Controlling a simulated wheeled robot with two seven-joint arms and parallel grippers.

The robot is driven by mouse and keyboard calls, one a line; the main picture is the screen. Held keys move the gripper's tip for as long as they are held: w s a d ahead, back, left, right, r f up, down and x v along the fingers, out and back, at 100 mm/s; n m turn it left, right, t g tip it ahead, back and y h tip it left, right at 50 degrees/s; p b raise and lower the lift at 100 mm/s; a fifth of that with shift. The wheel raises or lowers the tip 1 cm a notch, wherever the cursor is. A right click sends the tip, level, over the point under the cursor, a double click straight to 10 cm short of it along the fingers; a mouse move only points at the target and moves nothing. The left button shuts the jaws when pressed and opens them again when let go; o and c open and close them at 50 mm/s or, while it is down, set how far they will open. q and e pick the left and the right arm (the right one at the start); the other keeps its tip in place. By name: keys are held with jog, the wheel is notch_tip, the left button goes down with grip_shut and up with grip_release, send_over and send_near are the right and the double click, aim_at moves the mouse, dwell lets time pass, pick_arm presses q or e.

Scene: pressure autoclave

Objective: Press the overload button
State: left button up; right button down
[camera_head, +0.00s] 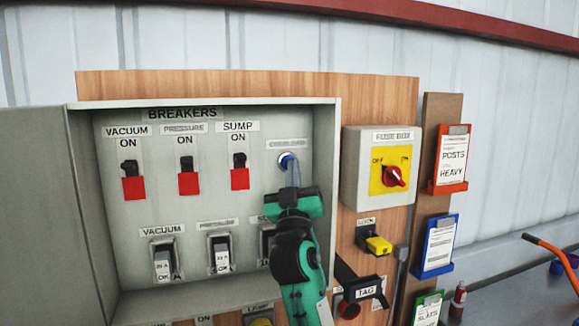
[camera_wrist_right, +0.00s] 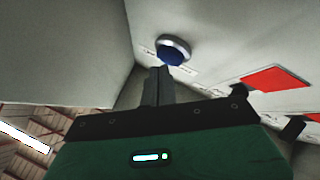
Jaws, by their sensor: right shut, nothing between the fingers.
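The overload button (camera_head: 285,157) is a round blue button in a pale ring, at the upper right of the breaker panel, under a small blurred label. In the right wrist view the blue button (camera_wrist_right: 172,56) sits just beyond the fingertips. My right gripper (camera_head: 291,168) is shut and empty, its fingers pointing at the button and covering part of it in the head view. The fingertips (camera_wrist_right: 161,70) are at or very near the button's lower edge; I cannot tell whether they touch. My left gripper is not in view.
The open breaker box (camera_head: 205,302) has side walls close to my right arm and a door (camera_head: 35,200) swung left. Several breaker switches are left of the button. A fuse box (camera_head: 350,170) with a red knob stands to the right. My right arm hides part of a lower switch.

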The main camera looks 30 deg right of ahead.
jog(key=shift+w+d+b, duration=0.15)
jog(key=shift+w+b, duration=0.15)
jog(key=shift+w, duration=0.15)
dwell(0.7)
jog(key=shift+s, duration=0.2)
jog(key=shift+s+a, duration=0.25)
jog(key=shift+s, duration=0.4)
jog(key=shift+s+a+p, duration=0.2)
jog(key=shift+s+p, duration=0.05)
jog(key=shift+s, duration=0.55)
jog(key=shift+s+a+p, duration=0.2)
jog(key=shift+s+p, duration=0.1)
jog(key=shift+s, duration=0.55)
jog(key=shift+s+a+p, duration=0.2)
jog(key=shift+s+p, duration=0.05)
jog(key=shift+s, duration=0.55)
